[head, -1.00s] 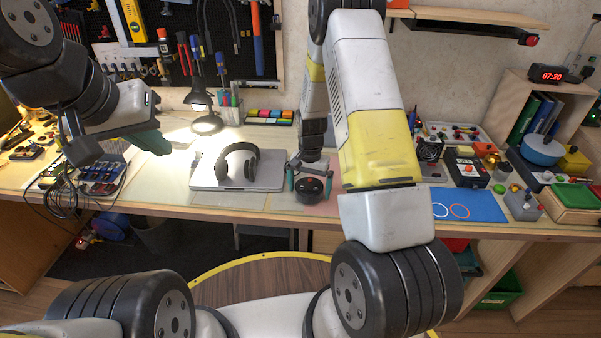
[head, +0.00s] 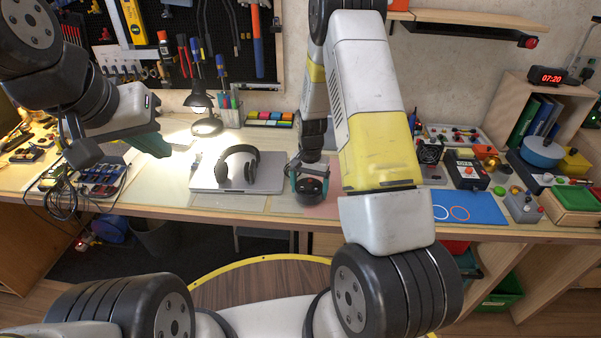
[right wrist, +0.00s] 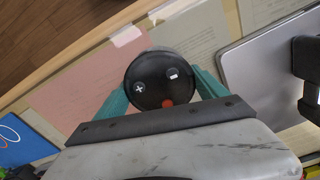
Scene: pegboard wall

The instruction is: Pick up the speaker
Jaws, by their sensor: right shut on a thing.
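The speaker (head: 309,188) is a small round black puck on the desk, just right of the laptop. In the right wrist view its top (right wrist: 150,82) shows a plus mark, a minus mark and a red-orange spot. My right gripper (head: 310,182) reaches down over it, and its green fingers (right wrist: 158,88) are shut on the speaker's two sides. I cannot tell whether the speaker is clear of the desk. My left gripper (head: 150,143) hangs at the left above the desk, away from the speaker; its finger gap is not clear.
Black headphones (head: 238,165) lie on the closed grey laptop (head: 205,178) left of the speaker. A desk lamp (head: 205,125) stands behind. A blue mat (head: 475,207) and several devices are at the right. The desk's front edge is close to the speaker.

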